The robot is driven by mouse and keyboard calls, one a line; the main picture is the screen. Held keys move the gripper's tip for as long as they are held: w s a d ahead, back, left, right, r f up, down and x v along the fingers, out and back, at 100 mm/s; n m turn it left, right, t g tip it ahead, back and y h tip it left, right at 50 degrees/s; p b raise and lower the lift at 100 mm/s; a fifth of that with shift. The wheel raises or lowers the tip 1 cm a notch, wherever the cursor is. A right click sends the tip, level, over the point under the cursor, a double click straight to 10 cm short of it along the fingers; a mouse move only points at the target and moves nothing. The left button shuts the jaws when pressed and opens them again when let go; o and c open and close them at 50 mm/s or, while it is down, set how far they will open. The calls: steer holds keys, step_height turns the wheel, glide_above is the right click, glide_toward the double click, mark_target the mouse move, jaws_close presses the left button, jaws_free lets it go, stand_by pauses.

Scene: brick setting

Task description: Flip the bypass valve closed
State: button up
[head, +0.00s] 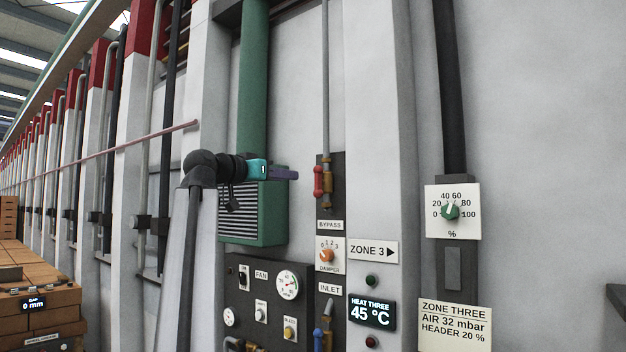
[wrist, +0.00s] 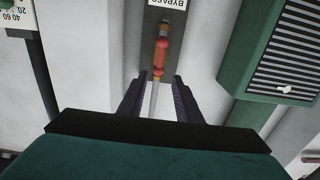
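The bypass valve has a red handle (head: 318,182) with brass fittings (head: 327,165) on a thin grey vertical pipe, above the BYPASS label (head: 330,225). The handle lies along the pipe. In the wrist view, which is upside down, the red handle (wrist: 161,56) shows just beyond the fingertips, between their lines. My gripper (wrist: 158,78) is open and empty, with its two dark fingers apart on either side of the pipe's line. In the head view my gripper (head: 292,174) is just left of the handle, with a small visible gap.
A green louvred box (head: 265,215) stands close below and left of my gripper. Below the valve are a damper knob (head: 327,255), an INLET label (head: 330,288) and a blue handle (head: 318,340). A ZONE 3 sign (head: 373,251) is at the right.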

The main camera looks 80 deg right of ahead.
stand_by(0.3)
steer(key=p, duration=0.4)
glide_toward(315, 180)
steer(key=x, duration=0.7)
steer(key=shift+s+r, duration=0.1)
steer(key=shift+r, duration=0.05)
steer(key=shift+x, duration=0.9)
